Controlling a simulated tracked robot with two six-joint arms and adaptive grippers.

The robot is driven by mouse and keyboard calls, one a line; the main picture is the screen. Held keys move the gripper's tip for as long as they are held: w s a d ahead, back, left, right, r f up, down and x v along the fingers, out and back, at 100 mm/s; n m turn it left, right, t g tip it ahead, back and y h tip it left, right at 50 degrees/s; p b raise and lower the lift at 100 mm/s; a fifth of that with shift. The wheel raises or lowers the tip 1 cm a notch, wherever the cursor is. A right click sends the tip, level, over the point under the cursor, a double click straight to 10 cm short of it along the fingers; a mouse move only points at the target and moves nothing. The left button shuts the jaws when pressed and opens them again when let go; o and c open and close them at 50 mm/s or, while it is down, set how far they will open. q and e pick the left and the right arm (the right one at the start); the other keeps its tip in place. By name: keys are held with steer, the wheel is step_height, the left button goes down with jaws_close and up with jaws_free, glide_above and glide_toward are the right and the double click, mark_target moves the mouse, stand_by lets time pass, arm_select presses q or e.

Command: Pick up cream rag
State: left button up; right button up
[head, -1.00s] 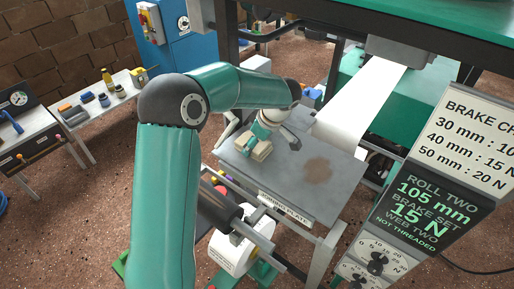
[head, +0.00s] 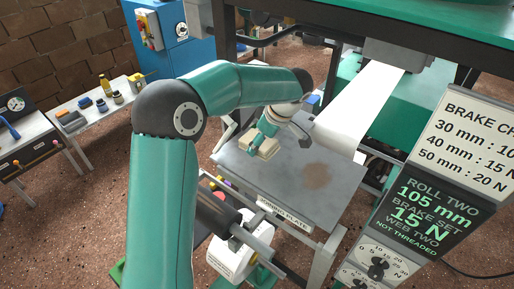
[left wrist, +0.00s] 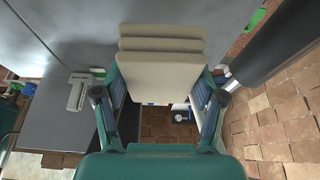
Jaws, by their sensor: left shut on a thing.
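The cream rag (head: 263,148) is a folded, layered pad over the far left part of the grey splice plate (head: 290,196) in the head view. In the left wrist view the rag (left wrist: 162,75) fills the space between the two fingers of my left gripper (left wrist: 160,98), its folded layers stacked at the top. My left gripper (head: 267,130) is shut on the rag. The rag appears slightly above the plate, but the size of the gap is hard to tell. My right gripper is not in view.
A white paper web (head: 362,108) hangs down beside the plate's right side. A brown stain (head: 317,175) marks the plate. A white paper roll (head: 229,258) sits below in front. A sign panel (head: 440,175) stands at right, a side table (head: 95,112) at left.

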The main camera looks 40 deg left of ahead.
arm_select(q)
steer(key=d+b, duration=0.1)
steer(key=d, duration=0.3)
steer(key=w+d+b, duration=0.1)
steer(key=d, duration=0.4)
steer(key=w+d+b, duration=0.1)
steer(key=d, duration=0.4)
steer(key=shift+d, duration=0.7)
